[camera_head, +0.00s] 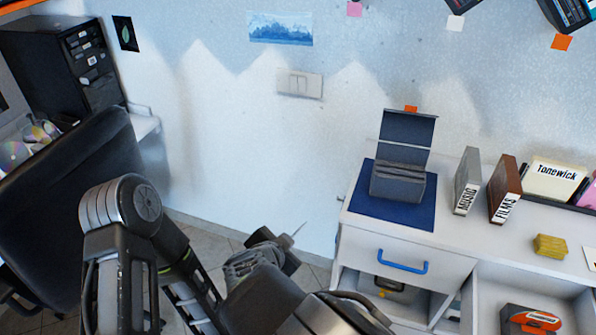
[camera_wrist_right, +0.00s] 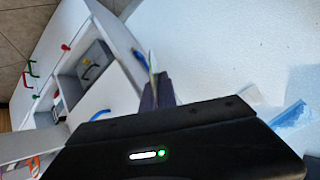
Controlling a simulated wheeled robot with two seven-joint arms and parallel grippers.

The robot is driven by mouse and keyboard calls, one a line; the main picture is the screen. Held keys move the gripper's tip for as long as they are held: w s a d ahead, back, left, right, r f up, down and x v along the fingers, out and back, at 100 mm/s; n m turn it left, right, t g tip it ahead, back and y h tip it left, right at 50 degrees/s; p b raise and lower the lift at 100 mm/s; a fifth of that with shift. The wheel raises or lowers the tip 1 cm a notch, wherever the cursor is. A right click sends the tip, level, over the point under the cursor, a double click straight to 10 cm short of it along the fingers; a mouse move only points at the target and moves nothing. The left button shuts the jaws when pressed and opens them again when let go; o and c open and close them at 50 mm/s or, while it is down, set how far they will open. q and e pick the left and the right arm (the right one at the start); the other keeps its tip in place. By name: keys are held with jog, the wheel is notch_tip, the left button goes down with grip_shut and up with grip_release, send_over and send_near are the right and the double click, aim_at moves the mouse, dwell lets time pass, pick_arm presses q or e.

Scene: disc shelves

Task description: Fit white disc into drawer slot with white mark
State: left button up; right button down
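My right gripper (camera_head: 288,241) hangs in front of the wall, left of the white cabinet. A thin pale disc (camera_head: 298,229), seen almost edge-on, sticks out from its fingertips. The right wrist view also shows the disc (camera_wrist_right: 153,62) as a thin sliver between the dark fingers, which look shut on it. The cabinet has a drawer (camera_head: 367,253) with a blue handle (camera_head: 402,263), and it is shut. No slot with a white mark can be made out. My left arm shows at the left, but its gripper is out of view.
A grey open box (camera_head: 398,185) stands on a blue mat (camera_head: 411,214) on the cabinet top (camera_head: 446,235). The MUSIC (camera_head: 468,181) and FILMS (camera_head: 504,190) holders stand to its right, with a yellow block (camera_head: 549,246) nearer the front. A black chair (camera_head: 75,190) stands at left.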

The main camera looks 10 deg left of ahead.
jog(key=shift+a, duration=0.1)
jog(key=shift+w+a+n+y, duration=0.1)
jog(key=shift+a+n+y, duration=0.15)
jog(key=shift+n+y, duration=0.2)
jog(key=shift+w+r+n+y, duration=0.1)
jog(key=shift+w+n+y, duration=0.05)
jog(key=shift+n+y, duration=0.8)
jog(key=shift+n, duration=0.1)
jog(key=w+d+r, duration=0.2)
jog(key=d, duration=0.1)
jog(key=shift+w+r, duration=0.15)
jog(key=shift+r, duration=0.25)
jog(key=shift+m+h, duration=0.4)
jog(key=w+d+r, duration=0.1)
jog(key=d, duration=0.7)
jog(key=w+d+r, duration=0.1)
jog(key=d+r, duration=0.1)
jog(key=d, duration=0.7)
jog(key=w+d+r, duration=0.1)
jog(key=d+r, duration=0.1)
jog(key=d, duration=0.7)
jog(key=shift+w+r, duration=0.1)
jog(key=shift+w, duration=0.05)
jog(key=shift+a, duration=0.1)
